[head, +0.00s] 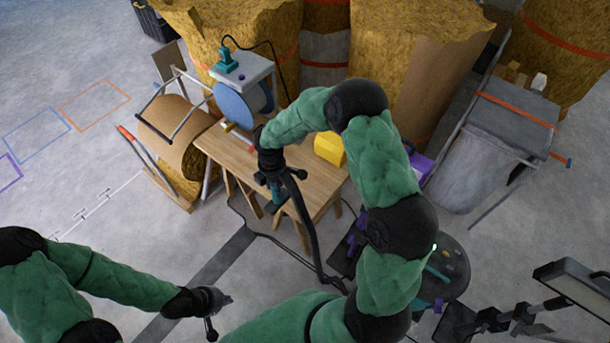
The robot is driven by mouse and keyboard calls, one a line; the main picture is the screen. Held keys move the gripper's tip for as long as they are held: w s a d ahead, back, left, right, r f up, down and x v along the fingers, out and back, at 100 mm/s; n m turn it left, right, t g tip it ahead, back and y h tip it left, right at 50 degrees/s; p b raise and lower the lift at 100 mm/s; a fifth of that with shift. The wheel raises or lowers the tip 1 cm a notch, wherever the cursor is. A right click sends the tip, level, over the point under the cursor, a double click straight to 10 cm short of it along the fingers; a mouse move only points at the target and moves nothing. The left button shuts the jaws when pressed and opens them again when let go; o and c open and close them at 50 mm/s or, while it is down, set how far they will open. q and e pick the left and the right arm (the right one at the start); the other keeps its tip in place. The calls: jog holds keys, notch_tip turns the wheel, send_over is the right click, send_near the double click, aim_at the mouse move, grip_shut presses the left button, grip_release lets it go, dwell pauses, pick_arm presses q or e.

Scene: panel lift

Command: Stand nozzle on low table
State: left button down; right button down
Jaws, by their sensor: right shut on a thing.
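My right arm reaches up and over to the left, and its gripper (272,182) is over the wooden table (232,155). It is shut on the nozzle (277,195), a dark piece with a teal part, mostly hidden by the gripper. A black hose (306,220) runs from there down to the floor. I cannot tell whether the nozzle touches the table. My left gripper (222,301) is low at the left, over the floor and empty-looking; its finger opening is unclear. A low round dark table (455,252) with small items stands at the right, partly behind my right arm.
A teal tool (228,61) stands on a grey box behind. Large straw-coloured bales (245,35) fill the back. A grey cart (510,120) is at right. Floor at left is mostly clear.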

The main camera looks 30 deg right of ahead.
jog(key=w+d+f+b, duration=0.1)
jog(key=d+f+b, duration=0.3)
jog(key=d+f, duration=0.8)
jog(key=shift+w+d+f, duration=0.15)
jog(key=shift+d, duration=0.2)
jog(key=shift+f, duration=0.1)
jog(key=shift+f+b, duration=0.15)
jog(key=shift+b, duration=0.2)
jog(key=c, duration=0.9)
grip_release()
